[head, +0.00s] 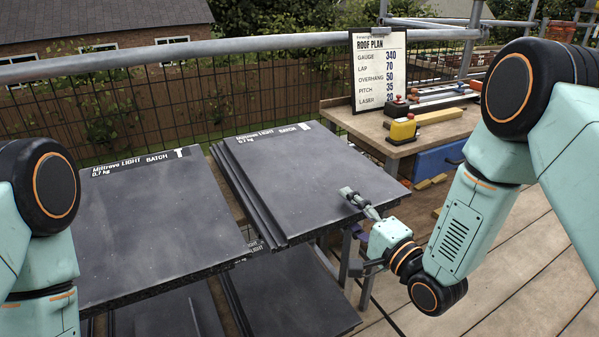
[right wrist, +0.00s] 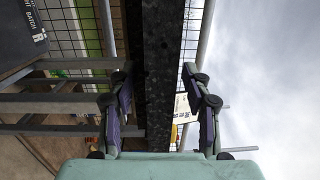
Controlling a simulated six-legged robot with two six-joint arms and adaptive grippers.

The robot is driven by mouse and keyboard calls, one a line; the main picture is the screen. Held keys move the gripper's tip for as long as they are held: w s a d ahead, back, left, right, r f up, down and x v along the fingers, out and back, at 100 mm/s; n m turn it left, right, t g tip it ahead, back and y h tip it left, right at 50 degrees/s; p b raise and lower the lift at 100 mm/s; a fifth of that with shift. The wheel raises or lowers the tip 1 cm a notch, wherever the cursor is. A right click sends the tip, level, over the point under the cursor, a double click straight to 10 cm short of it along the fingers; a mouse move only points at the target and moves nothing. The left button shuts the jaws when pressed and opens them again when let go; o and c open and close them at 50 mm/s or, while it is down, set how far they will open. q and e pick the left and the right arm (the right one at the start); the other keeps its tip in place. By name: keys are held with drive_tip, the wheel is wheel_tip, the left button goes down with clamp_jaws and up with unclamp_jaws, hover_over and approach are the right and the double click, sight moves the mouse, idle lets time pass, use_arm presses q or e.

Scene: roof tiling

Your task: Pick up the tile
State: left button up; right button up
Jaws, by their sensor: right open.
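A dark grey tile (head: 315,175) with a white "LIGHT BATCH" label on its far edge lies on the right-hand stack. A second dark tile (head: 150,225) with a similar label lies at the left. My right gripper (head: 352,231) is open at the right tile's near right edge, one finger above the tile and the other below it. In the right wrist view, the tile's dark speckled edge (right wrist: 158,75) runs between the two open fingers (right wrist: 158,88), with a gap on each side. My left arm shows at the left, but its gripper is out of view.
A wooden bench (head: 420,138) with a yellow tool (head: 403,130) stands behind the right tile. A roof plan board (head: 378,70) stands on it. A metal rail (head: 200,50) and mesh run along the back. More dark tiles (head: 290,285) lie lower down.

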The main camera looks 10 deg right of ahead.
drive_tip(key=shift+w+a, duration=0.1)
drive_tip(key=shift+w, duration=0.2)
drive_tip(key=shift+c, duration=0.3)
clamp_jaws()
idle(0.3)
drive_tip(key=shift+r, duration=0.2)
